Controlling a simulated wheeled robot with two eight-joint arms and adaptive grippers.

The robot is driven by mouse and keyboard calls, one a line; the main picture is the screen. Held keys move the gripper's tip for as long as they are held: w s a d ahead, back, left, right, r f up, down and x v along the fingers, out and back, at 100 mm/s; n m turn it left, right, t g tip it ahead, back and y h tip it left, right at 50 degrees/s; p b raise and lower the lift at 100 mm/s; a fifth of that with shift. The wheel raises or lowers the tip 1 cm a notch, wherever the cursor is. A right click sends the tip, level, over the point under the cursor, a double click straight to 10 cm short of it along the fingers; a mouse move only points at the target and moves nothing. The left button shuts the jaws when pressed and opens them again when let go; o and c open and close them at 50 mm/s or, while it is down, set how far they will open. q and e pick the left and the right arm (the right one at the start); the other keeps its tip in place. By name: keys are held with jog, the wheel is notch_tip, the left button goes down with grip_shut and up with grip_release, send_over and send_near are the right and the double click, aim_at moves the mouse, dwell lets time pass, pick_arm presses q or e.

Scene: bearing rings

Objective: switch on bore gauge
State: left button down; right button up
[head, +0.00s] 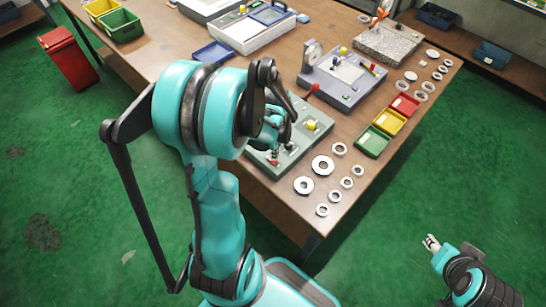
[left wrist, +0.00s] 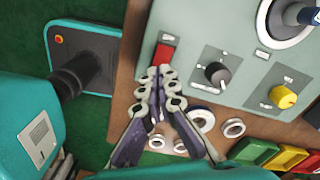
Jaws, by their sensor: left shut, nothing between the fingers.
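The bore gauge is a grey-green panel (head: 313,141) at the near edge of the table in the head view; the panel also fills the upper right of the left wrist view (left wrist: 215,35). Its red rocker switch (left wrist: 164,53) sits at the panel's left side, beside a black knob (left wrist: 217,75) and a yellow knob (left wrist: 284,97). My left gripper (left wrist: 161,73) is shut and empty, its fingertips at the lower end of the red switch; whether they touch it I cannot tell. In the head view my left arm hides part of the panel. My right gripper (head: 432,243) is off the table, at lower right.
Several metal rings (head: 322,165) lie right of the panel. Green (head: 373,141), yellow (head: 390,122) and red (head: 405,104) trays stand along the right edge. Another grey device (head: 340,78) with a dial stands behind. A red bin (head: 68,58) stands on the green floor.

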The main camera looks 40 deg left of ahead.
aim_at(277, 163)
pick_arm(q)
jog(key=shift+r+p, duration=1.45)
jog(key=shift+r, duration=0.75)
jog(key=s+d+r+n+t+b, duration=0.2)
jog(key=d+r+n+t, duration=0.1)
jog(key=d+n, duration=0.3)
jog(key=s+d+r+n+t+b, duration=0.2)
jog(key=d+r+n+t+b, duration=0.1)
jog(key=d+n, duration=0.4)
jog(key=shift+s+d+r+t+b, duration=0.3)
jog(key=shift+d+r+t, duration=0.3)
jog(key=shift+d+r, duration=0.8)
jog(key=shift+a, duration=0.15)
